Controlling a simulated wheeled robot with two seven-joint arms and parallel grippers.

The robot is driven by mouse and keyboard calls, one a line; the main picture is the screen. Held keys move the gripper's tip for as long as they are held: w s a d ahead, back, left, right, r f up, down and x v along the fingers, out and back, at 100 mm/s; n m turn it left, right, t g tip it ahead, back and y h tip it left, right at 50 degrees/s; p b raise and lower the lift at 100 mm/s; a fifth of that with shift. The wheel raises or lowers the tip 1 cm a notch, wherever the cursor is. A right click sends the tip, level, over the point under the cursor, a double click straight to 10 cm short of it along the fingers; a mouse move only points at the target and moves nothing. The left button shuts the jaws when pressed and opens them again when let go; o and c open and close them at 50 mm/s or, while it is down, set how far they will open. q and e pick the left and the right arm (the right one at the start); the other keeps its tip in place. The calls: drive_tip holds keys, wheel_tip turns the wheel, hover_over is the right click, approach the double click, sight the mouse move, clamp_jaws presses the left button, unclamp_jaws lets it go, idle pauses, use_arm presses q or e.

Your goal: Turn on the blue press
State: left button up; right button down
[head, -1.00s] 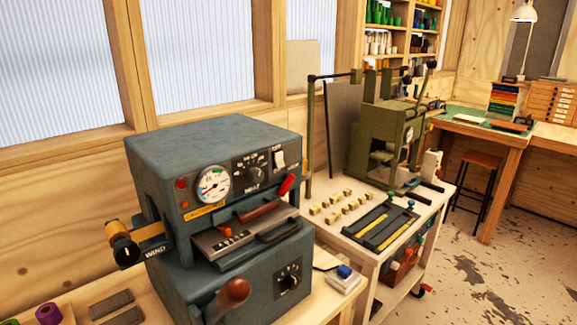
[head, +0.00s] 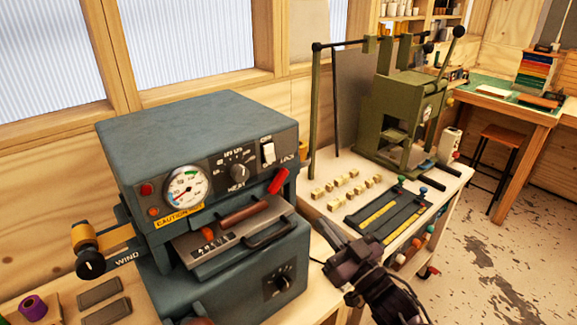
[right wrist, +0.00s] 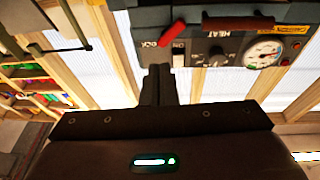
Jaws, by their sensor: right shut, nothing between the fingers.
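The blue press (head: 195,125) is a blue-grey box on the bench at left in the head view. Its front panel has a round gauge (head: 185,187), a black HEAT dial (head: 239,171) and a white rocker switch (head: 268,152) at upper right. A red-tipped lever (head: 278,180) is below the switch; it also shows in the right wrist view (right wrist: 172,29), where the panel is upside down. My right gripper (head: 326,231) is shut and empty, right of the press front and below switch height in the picture, apart from it. My left gripper is out of view.
The press's drawer handle (head: 270,234) sticks out in front. A green press (head: 400,110) stands on a cart at right, with small brass blocks (head: 338,186) and a black rack (head: 388,215). A yellow-and-black WIND knob (head: 88,262) is on the blue press's left. Floor at right is open.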

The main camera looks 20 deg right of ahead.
sight(270, 155)
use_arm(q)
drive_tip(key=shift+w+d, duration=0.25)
use_arm(e)
wheel_tip(270, 155, up, 7)
drive_tip(key=s+a+n+y, duration=0.1)
drive_tip(key=y, duration=0.1)
drive_tip(key=shift+s+a+t, duration=0.25)
drive_tip(key=shift+a+t, duration=0.15)
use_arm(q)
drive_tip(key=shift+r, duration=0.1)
